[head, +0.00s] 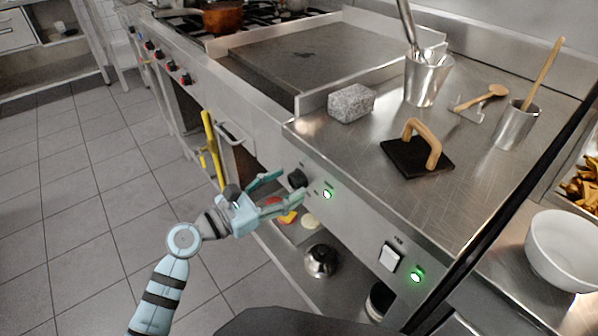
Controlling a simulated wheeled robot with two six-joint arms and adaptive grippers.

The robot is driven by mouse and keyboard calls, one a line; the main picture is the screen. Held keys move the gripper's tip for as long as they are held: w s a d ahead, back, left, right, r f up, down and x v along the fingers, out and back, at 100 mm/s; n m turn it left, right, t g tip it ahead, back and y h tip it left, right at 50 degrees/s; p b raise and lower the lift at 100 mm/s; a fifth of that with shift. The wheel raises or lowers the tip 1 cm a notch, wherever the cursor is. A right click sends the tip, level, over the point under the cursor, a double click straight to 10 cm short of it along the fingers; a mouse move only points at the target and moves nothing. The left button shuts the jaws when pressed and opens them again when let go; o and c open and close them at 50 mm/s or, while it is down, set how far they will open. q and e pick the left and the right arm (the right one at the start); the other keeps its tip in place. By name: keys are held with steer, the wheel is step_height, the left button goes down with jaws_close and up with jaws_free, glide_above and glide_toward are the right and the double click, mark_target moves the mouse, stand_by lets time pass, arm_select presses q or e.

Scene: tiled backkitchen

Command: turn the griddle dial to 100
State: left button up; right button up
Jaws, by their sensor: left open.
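The griddle dial (297,178) is a black round knob on the steel front panel, left of a green-lit indicator (327,194). My left gripper (282,189) is open in front of the panel, with its fingers reaching toward the dial, one above and one below it. I cannot tell whether the fingers touch the dial. The dial's scale and pointer are too small to read. The flat griddle plate (310,58) lies behind the panel, up and to the left. My right gripper is not in view.
A grey stone block (351,103), a black press with a wooden handle (417,158) and steel cups (427,80) stand on the counter. A white switch (390,257) is further right on the panel. A yellow-handled tool (211,146) hangs left of the gripper. The tiled floor at left is clear.

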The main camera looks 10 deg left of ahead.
arm_select(q)
steer(key=shift+w+d, duration=0.2)
steer(key=shift+s, duration=0.1)
steer(key=shift+c, duration=0.7)
steer(key=c, duration=1)
steer(key=shift+r, duration=0.1)
